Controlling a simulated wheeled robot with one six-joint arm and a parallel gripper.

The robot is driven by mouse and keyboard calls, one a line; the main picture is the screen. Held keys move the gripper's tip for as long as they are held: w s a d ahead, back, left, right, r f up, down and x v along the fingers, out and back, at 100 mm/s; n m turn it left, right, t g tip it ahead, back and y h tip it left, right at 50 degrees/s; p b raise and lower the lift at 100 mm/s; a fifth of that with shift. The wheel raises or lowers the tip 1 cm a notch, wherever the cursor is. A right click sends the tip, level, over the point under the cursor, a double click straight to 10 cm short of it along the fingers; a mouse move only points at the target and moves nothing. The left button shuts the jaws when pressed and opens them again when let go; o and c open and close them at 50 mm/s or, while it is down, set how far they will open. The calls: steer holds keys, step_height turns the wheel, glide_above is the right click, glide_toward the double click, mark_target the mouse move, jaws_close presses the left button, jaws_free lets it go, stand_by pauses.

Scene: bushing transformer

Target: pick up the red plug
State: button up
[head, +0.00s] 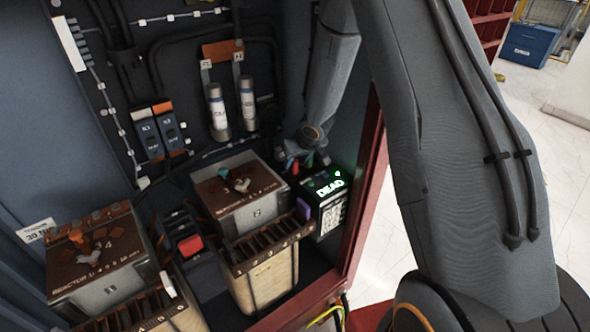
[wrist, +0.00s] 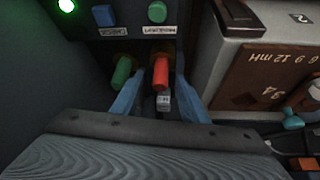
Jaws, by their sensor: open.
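The red plug (wrist: 161,72) sticks out of the front of a dark panel in the wrist view, beside a green plug (wrist: 121,74). My gripper (wrist: 160,78) is open. Its two blue fingers stand on either side of the red plug, with gaps that look small; I cannot tell whether either touches. The left finger lies between the red and green plugs. A small grey labelled piece (wrist: 163,101) shows below the red plug. In the head view my gripper (head: 303,162) is at the dark box with the lit DEAD display (head: 331,188), and a small red spot shows beside it.
The panel carries a blue button (wrist: 103,15), a green button (wrist: 157,12) and a lit green lamp (wrist: 67,5). A brown-topped reactor block (wrist: 270,75) stands close to the right finger. The cabinet's red frame (head: 368,200) runs near my arm.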

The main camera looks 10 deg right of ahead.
steer(key=shift+w+f, duration=0.35)
steer(key=shift+f, duration=0.25)
jaws_close()
